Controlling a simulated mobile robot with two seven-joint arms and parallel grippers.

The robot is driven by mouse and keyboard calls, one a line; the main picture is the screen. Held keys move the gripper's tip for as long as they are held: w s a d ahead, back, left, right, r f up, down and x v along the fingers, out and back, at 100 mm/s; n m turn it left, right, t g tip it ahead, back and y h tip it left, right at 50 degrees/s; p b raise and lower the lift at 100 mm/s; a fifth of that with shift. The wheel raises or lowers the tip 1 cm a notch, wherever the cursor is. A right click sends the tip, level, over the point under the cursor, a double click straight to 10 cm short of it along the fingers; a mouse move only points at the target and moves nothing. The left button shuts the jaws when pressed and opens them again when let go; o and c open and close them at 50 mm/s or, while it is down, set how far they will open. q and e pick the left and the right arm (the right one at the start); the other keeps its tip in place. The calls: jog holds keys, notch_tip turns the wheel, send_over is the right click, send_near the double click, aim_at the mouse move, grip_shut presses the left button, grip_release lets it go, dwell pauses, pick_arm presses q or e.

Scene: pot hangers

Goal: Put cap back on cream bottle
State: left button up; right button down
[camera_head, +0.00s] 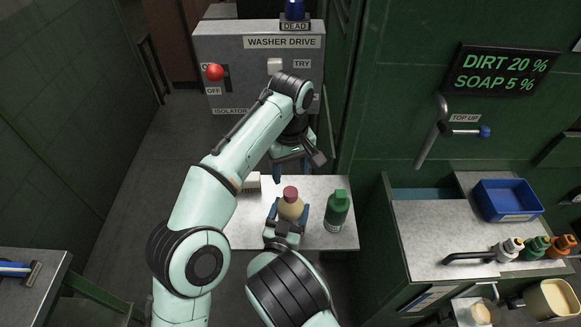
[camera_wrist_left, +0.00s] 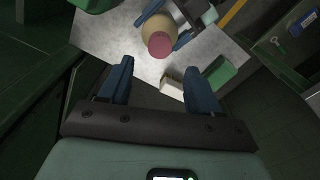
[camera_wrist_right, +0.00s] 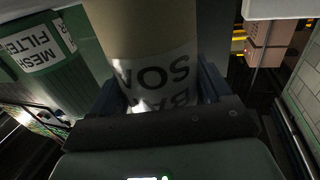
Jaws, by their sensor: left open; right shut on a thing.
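The cream bottle (camera_head: 291,211) stands upright over the small grey table, with a dark pink cap (camera_head: 290,193) on its top. My right gripper (camera_head: 288,215) is shut around the bottle's body from the near side. The right wrist view shows the bottle (camera_wrist_right: 150,30) close up between the fingers, its printed label upside down. My left gripper (camera_head: 291,170) is open and empty, beyond and above the bottle. In the left wrist view the cap (camera_wrist_left: 160,44) shows ahead of the open fingers, apart from them. Whether the cap is fully seated cannot be told.
A green bottle (camera_head: 337,212) stands right of the cream one on the table (camera_head: 344,240). A small white box (camera_head: 252,183) sits at the table's left. The washer drive cabinet (camera_head: 258,50) stands behind. A counter at right holds a blue tray (camera_head: 506,200) and several small bottles.

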aim_at(291, 191)
pick_arm(q)
jog(key=shift+f, duration=4)
